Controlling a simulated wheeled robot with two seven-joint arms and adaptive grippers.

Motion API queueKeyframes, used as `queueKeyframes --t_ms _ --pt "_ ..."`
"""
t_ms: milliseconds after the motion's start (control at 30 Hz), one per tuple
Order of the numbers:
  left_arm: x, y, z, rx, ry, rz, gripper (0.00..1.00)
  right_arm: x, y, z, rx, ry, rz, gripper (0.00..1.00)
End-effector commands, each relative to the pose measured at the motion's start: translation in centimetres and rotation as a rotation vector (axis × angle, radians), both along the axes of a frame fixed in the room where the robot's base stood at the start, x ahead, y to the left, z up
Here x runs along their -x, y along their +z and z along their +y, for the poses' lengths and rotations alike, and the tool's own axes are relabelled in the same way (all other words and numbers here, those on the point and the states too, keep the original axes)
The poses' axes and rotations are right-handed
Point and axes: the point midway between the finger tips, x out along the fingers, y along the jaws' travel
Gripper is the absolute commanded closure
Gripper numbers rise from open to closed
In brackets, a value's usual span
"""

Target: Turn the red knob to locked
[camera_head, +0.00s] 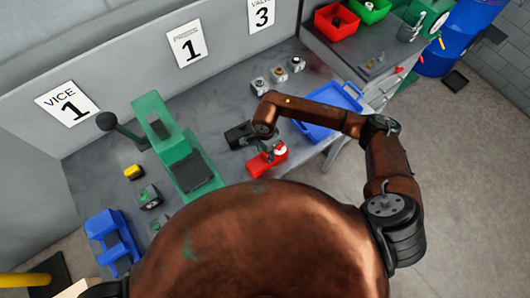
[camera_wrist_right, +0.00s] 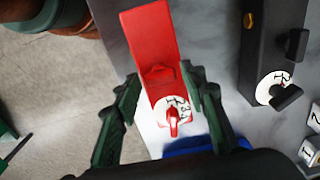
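The red block (camera_head: 262,164) lies on the grey bench near its front edge, and its white dial shows at its right end. In the right wrist view the red block (camera_wrist_right: 153,45) carries a white numbered dial with a small red knob (camera_wrist_right: 173,123) on it. The knob's pointer lies roughly along the picture's vertical; I cannot read a locked mark. My right gripper (camera_wrist_right: 163,80) is open, with its green fingers on either side of the dial end. I cannot tell whether they touch the block. My left gripper is not in view.
A black block (camera_wrist_right: 268,40) with its own white dial stands beside the red one. A blue tray (camera_head: 325,112) lies to the right. A green vice (camera_head: 185,155) and a blue fixture (camera_head: 112,237) stand to the left. Several small dial units sit behind.

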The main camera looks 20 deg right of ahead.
Motion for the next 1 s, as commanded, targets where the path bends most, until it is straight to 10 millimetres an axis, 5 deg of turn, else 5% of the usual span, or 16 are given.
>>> queueKeyframes --t_ms 467,1000 --pt "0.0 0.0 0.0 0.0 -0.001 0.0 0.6 0.0 0.0 0.0 0.0 0.0 0.0 0.96" --pt "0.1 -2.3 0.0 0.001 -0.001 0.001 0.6 0.0 -0.3 -0.1 0.001 -0.176 -0.001 0.96"
